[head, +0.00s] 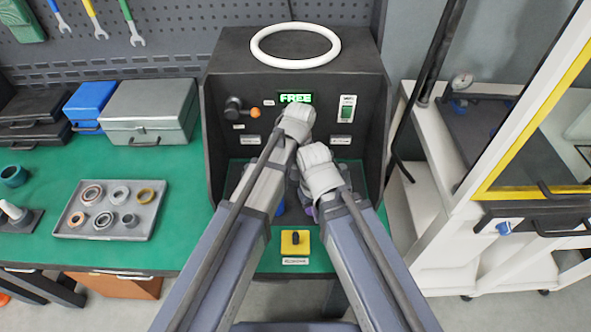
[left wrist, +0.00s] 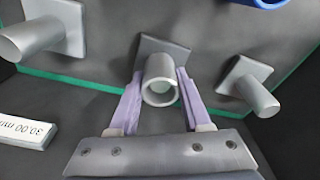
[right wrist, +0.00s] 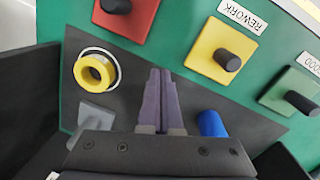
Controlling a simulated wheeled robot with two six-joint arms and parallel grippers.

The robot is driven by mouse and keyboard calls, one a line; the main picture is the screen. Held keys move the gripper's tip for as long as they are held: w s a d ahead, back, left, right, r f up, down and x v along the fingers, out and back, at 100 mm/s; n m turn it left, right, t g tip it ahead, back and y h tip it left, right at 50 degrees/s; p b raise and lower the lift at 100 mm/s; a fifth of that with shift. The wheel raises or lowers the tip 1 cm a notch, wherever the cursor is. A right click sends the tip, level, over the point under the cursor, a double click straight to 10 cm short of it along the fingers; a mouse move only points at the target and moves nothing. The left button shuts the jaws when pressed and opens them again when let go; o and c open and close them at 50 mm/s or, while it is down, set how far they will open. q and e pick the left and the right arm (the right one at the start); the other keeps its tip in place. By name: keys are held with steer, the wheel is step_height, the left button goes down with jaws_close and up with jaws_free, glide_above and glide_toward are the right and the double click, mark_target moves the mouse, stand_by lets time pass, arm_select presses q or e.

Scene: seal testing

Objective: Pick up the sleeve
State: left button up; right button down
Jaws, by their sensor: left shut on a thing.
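In the left wrist view a grey hollow sleeve (left wrist: 160,70) stands in front of a dark square base, its open end toward the camera. My left gripper (left wrist: 158,84) has one purple finger on each side of it and is shut on it. Whether the sleeve still touches the base is unclear. In the head view my arms hide the sleeve and the left fingertips. My right gripper (right wrist: 161,74) is shut with its fingers together and nothing between them, above a dark panel.
Grey pegs on square bases (left wrist: 28,35) (left wrist: 248,85) flank the sleeve. A yellow ring (right wrist: 94,71) and a blue cylinder (right wrist: 211,124) flank my right fingers. A yellow REWORK block (head: 295,243) sits in front. A ring tray (head: 110,211) lies left. The tester housing (head: 225,55) encloses both grippers.

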arm_select(q)
jaws_close()
steer(key=shift+r, duration=0.1)
arm_select(e)
steer(key=shift+r, duration=0.1)
